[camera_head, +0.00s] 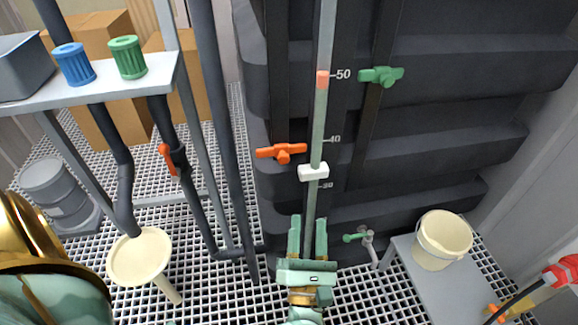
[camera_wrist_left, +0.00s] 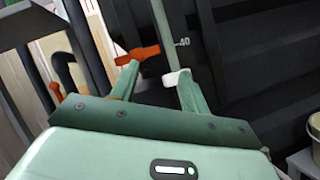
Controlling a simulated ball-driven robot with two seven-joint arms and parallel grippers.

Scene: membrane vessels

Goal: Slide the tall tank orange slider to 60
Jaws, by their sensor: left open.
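The tall tank (camera_head: 420,120) is dark and ribbed, with a grey upright gauge tube (camera_head: 325,40) on its front. The orange slider (camera_head: 322,80) sits on the tube beside the 50 mark. A white slider (camera_head: 313,171) sits lower, between the 30 and 40 marks; it also shows in the left wrist view (camera_wrist_left: 176,77). My left gripper (camera_head: 307,220) is open, below the white slider, with its fingers pointing up on either side of the tube in the head view. In the left wrist view its fingers (camera_wrist_left: 156,78) look empty. The orange slider and the 60 mark are not in the wrist view.
An orange handle (camera_head: 281,153) is left of the tube and a green handle (camera_head: 380,76) right of it. A green tap (camera_head: 358,238) is low on the tank. A cream bucket (camera_head: 441,240) stands at right. Dark pipes (camera_head: 225,130) and a shelf (camera_head: 90,85) are at left.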

